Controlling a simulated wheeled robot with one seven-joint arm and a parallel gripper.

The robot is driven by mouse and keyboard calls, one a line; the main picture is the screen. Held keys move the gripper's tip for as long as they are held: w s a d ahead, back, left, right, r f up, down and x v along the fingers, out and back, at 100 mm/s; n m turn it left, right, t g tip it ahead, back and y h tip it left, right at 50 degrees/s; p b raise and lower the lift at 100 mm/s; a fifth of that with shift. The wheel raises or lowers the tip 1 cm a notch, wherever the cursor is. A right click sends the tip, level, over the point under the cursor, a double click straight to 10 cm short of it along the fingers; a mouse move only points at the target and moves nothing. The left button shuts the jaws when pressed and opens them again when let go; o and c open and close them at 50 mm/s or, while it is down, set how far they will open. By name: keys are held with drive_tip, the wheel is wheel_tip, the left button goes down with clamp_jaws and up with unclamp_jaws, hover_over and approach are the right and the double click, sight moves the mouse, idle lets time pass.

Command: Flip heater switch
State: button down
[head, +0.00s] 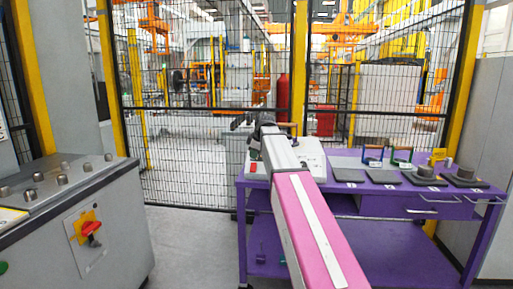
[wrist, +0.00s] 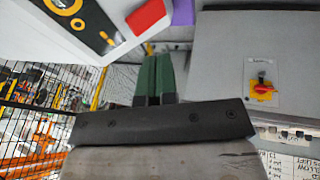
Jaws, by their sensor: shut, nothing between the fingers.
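A white box-like unit (head: 312,158) stands on the left end of the purple table, partly hidden behind my arm. A small red part (head: 252,167) shows at its lower left front. In the wrist view a red block (wrist: 146,16) sits at the edge of a white surface (wrist: 105,8) with a black and yellow panel (wrist: 85,20). A red and yellow rotary switch (head: 88,229) is on the grey console; a similar one shows in the wrist view (wrist: 263,90). I cannot tell which is the heater switch. My gripper (wrist: 154,58), with green fingers, is shut and empty, apart from the red block.
The purple table (head: 350,205) carries dark pads (head: 382,177) and small handled items to the right. The grey console (head: 100,215) stands at the left. A mesh fence (head: 200,120) closes the back. Grey floor (head: 195,245) is free between console and table.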

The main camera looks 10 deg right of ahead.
sight(253, 163)
drive_tip(key=shift+w+d+f, duration=0.15)
drive_tip(key=shift+w+f, duration=0.7)
drive_tip(key=shift+f, duration=0.15)
drive_tip(key=shift+w+d+f, duration=0.15)
drive_tip(key=shift+w+f, duration=0.7)
drive_tip(key=shift+f, duration=0.15)
drive_tip(key=shift+w, duration=0.1)
drive_tip(key=shift+w+d+f+g, duration=0.15)
drive_tip(key=shift+w+d+g, duration=0.05)
drive_tip(key=shift+w+g, duration=0.3)
drive_tip(key=shift+s, duration=0.25)
drive_tip(key=shift+a, duration=0.1)
drive_tip(key=shift+s+a+f, duration=0.15)
drive_tip(key=shift+s+a, duration=0.05)
drive_tip(key=shift+s, duration=0.55)
